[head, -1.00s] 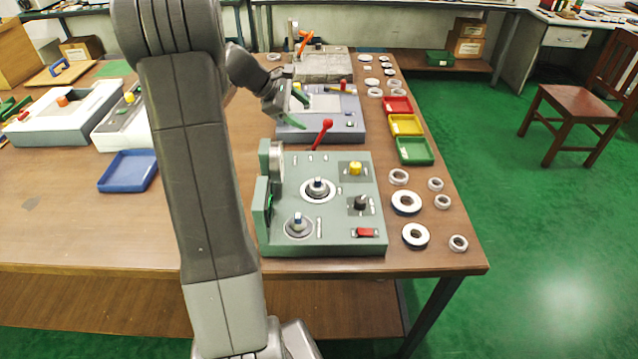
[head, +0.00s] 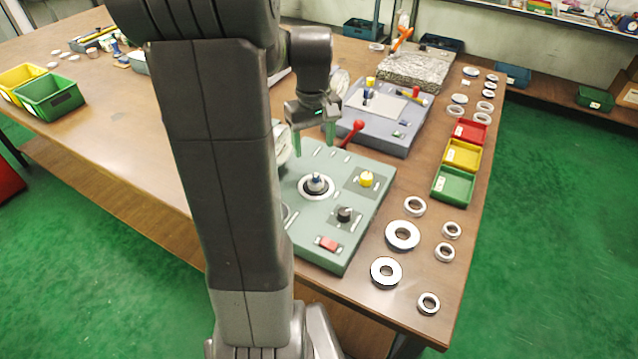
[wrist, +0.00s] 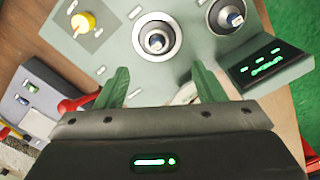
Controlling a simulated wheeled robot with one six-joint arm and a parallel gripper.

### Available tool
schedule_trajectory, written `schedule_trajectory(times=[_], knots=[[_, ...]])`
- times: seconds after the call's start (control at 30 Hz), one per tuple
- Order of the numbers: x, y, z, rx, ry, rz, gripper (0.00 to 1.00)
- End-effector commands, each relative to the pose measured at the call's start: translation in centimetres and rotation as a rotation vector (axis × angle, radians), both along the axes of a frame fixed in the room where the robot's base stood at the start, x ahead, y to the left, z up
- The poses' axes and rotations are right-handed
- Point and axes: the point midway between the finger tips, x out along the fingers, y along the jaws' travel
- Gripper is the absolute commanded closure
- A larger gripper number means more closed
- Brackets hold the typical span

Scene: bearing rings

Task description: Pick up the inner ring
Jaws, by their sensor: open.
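Several metal rings lie flat on the wooden table at the right of the head view. Two are wide: a wide ring (head: 402,235) and another wide ring nearer the front (head: 386,272). Smaller rings lie around them, such as a small ring (head: 414,206), a small ring at the right (head: 452,230) and a small ring at the front (head: 428,303). I cannot tell which is the inner ring. My gripper (head: 313,140) is open and empty, above the far side of the green fixture and well left of these rings. In the wrist view its green fingers (wrist: 162,82) are apart, pointing toward the fixture.
The green fixture (head: 335,232) carries a ringed post (head: 317,184), a yellow knob (head: 366,179), a black knob and a red switch. A red-knobbed lever (head: 358,125) stands near my gripper. Green (head: 452,187), yellow and red trays line the table's right side.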

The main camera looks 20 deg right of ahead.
Motion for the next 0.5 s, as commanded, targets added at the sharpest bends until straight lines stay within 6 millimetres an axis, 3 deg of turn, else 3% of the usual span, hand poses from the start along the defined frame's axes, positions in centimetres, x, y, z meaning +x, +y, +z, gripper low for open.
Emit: schedule_trajectory(times=[0.2, 0.5], knots=[[0.0, 0.0, -4.5, 0.0, 0.005, 0.001, 0.37], [0.0, -0.1, -6.9, -0.001, 0.004, 0.002, 0.37]])
